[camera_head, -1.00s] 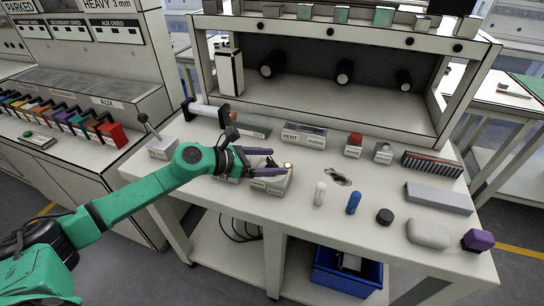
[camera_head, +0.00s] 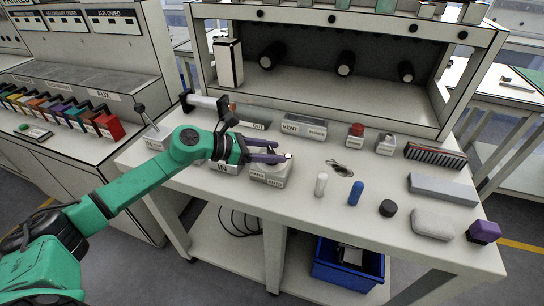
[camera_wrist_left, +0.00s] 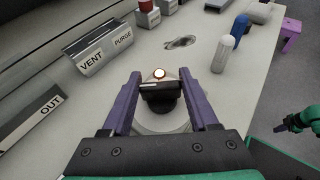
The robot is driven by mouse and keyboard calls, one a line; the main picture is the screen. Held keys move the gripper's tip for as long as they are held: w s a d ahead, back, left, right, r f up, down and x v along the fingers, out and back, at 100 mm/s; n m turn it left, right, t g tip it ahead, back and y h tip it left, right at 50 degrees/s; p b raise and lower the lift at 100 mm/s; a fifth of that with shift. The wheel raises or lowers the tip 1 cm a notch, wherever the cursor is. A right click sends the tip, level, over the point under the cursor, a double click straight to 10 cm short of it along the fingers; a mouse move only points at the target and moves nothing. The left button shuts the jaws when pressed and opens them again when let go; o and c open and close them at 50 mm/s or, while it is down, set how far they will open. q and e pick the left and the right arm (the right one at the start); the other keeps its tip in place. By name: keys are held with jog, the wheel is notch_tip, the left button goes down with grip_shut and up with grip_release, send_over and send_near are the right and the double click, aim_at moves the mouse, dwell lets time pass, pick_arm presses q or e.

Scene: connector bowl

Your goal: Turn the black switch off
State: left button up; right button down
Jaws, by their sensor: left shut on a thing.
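The black switch (camera_wrist_left: 160,98) is a dark round knob with a pale line across its top, seen between the fingers in the left wrist view. A small lit lamp (camera_wrist_left: 159,73) shows just beyond it. Its pale box (camera_head: 271,178), labelled HAND and AUTO, stands near the table's front edge in the head view, where the gripper hides the knob. My left gripper (camera_head: 285,151), with purple fingers, is shut on the knob; it also shows in the left wrist view (camera_wrist_left: 160,100). Part of my green right arm shows at the right edge there; its gripper (camera_wrist_left: 282,128) is too small to read.
A VENT/PURGE box (camera_head: 304,125) and an OUT box (camera_head: 256,124) stand behind. A white cylinder (camera_head: 321,184), a blue one (camera_head: 356,193) and a black puck (camera_head: 388,208) stand to the right.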

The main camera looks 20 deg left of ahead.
pick_arm(q)
jog(key=m+g+b, duration=0.1)
jog(key=m+g+h+b, duration=0.1)
jog(key=b, duration=0.1)
jog(key=m+g+h+b, duration=0.1)
jog(key=b, duration=0.1)
jog(key=shift+w+f, duration=0.1)
jog(key=shift+f, duration=0.15)
jog(key=shift+r+m+g+h+b, duration=0.15)
jog(key=shift+m+g+h+b, duration=0.15)
jog(key=shift+m+g+b, duration=0.45)
pick_arm(e)
notch_tip(320, 180, down, 7)
pick_arm(q)
jog(key=shift+m+g, duration=0.35)
jog(key=shift+g, duration=0.2)
jog(key=shift+r+m+g, duration=0.1)
jog(key=shift+m+g, duration=0.3)
jog(key=shift+m+g+b, duration=0.65)
jog(key=shift+m+g, duration=0.25)
jog(key=shift+g, duration=0.3)
pick_arm(e)
jog(key=shift+w+a, duration=0.25)
jog(key=shift+w, duration=0.85)
jog(key=shift+w+a, duration=0.25)
jog(key=shift+w, duration=0.85)
pick_arm(q)
jog(key=o, duration=1.4)
